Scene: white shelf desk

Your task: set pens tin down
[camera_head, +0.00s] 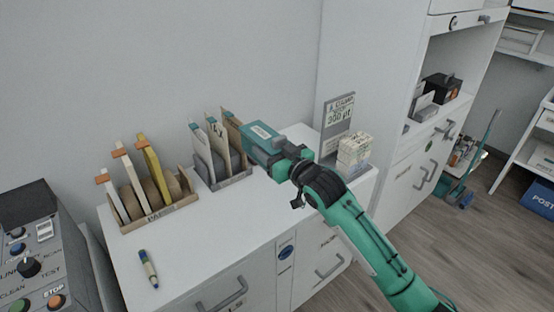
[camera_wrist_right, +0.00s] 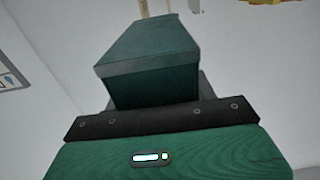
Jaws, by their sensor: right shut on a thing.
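A grey tin (camera_head: 232,181) holding several upright white and tan pieces with blue-green tips is near the back of the white desk top (camera_head: 205,235). I take it as the pens tin; its label is too small to read. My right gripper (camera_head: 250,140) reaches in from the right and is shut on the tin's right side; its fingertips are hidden. The tin looks upright, with its base at or very near the desk top; I cannot tell whether it touches. In the right wrist view my green gripper body fills the middle and hides the tin. My left gripper is not in view.
A tan holder (camera_head: 160,217) with several orange-topped pieces stands left of the tin. A marker (camera_head: 149,268) lies at the front left. A sign (camera_head: 337,122) and a stacked pale box (camera_head: 354,151) stand at the right. A control panel (camera_head: 40,255) is far left. The front middle is clear.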

